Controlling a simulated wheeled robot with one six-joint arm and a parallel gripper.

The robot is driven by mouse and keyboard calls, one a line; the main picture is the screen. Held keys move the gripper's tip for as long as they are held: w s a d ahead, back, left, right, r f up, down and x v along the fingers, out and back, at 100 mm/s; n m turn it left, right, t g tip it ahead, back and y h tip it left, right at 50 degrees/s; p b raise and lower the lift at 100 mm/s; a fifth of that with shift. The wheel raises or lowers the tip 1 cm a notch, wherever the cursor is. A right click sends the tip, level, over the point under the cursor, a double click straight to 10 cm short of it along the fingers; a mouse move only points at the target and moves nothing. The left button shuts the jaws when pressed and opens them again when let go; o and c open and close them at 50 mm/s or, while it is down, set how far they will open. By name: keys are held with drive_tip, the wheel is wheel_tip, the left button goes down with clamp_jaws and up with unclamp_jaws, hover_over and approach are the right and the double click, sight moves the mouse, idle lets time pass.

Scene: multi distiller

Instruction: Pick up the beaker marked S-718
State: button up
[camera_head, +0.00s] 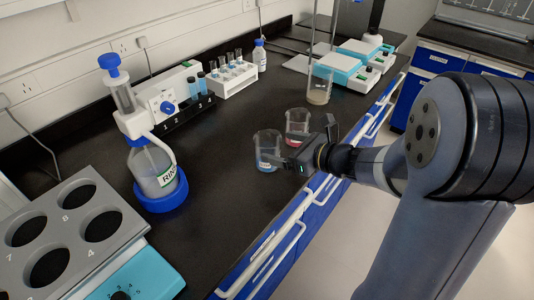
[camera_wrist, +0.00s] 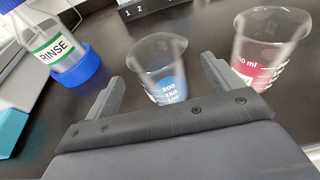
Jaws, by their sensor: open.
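A glass beaker with blue liquid (camera_head: 268,148) stands on the black bench near its front edge. In the wrist view this blue beaker (camera_wrist: 160,68) is ahead of and between my open fingers. A beaker with pink-red liquid (camera_head: 297,125) stands just behind it; in the wrist view the pink beaker (camera_wrist: 268,45) is to the right, outside the right finger. A third beaker with beige liquid (camera_head: 319,88) stands farther back. No S-718 marking is readable on any of them. My gripper (camera_head: 303,145) is open and empty, close to the blue beaker; its fingers (camera_wrist: 163,80) show in the wrist view.
A rinse bottle with a blue base (camera_head: 155,170) stands left of the beakers. A grey rack with round holes (camera_head: 70,235) is at the near left. Tube racks (camera_head: 233,77) line the wall, and white-and-blue devices (camera_head: 345,68) stand at the back. Bench between is clear.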

sight(268, 145)
drive_tip(key=shift+x, duration=2.7)
drive_tip(key=shift+s+f, duration=0.2)
drive_tip(key=shift+c, duration=0.3)
drive_tip(key=c, duration=1)
